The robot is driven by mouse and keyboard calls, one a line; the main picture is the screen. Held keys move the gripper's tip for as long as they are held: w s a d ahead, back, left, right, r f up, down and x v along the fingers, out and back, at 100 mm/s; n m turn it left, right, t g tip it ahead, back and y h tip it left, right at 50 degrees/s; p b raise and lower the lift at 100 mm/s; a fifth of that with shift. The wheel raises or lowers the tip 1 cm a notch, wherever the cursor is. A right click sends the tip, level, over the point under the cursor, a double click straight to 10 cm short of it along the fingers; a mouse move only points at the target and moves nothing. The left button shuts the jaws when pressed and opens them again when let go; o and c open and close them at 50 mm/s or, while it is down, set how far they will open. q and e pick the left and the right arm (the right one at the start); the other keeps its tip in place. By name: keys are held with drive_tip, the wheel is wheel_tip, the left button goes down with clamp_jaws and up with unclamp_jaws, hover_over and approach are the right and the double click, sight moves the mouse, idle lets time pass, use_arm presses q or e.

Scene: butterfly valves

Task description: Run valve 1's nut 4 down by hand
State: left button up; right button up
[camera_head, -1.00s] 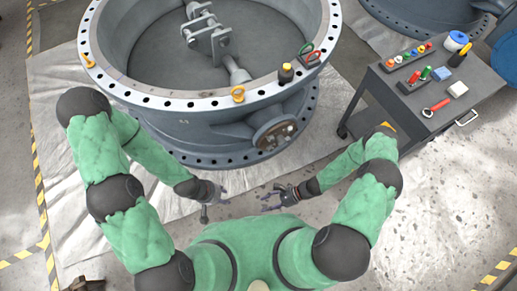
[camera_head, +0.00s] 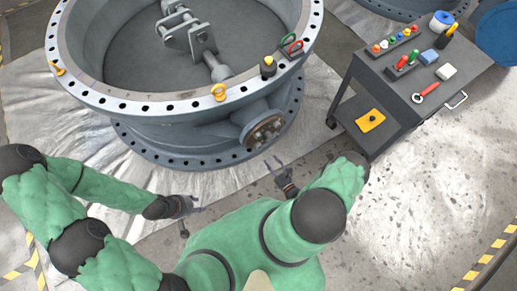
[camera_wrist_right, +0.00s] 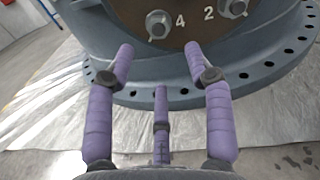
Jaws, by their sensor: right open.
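Valve 1 (camera_head: 185,125) is a large grey ring-flanged body at the upper left of the head view. Its small round side cover (camera_head: 263,131) carries several nuts. In the right wrist view, nut 4 (camera_wrist_right: 158,24) sits on its stud left of the painted "4". Another nut (camera_wrist_right: 235,7) is right of the "2". My right gripper (camera_head: 274,165) is open, its purple fingers (camera_wrist_right: 160,58) pointing up at the cover, apart from nut 4 and below it in the wrist view. My left gripper (camera_head: 193,204) is low beside my body; its jaws are too small to read.
Bare floor lies right of me.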

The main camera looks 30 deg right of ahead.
sight(258, 145)
drive_tip(key=w+b, duration=0.2)
drive_tip(key=w, duration=0.7)
drive_tip(key=shift+w+a, duration=0.15)
drive_tip(key=shift+a, duration=0.2)
clamp_jaws()
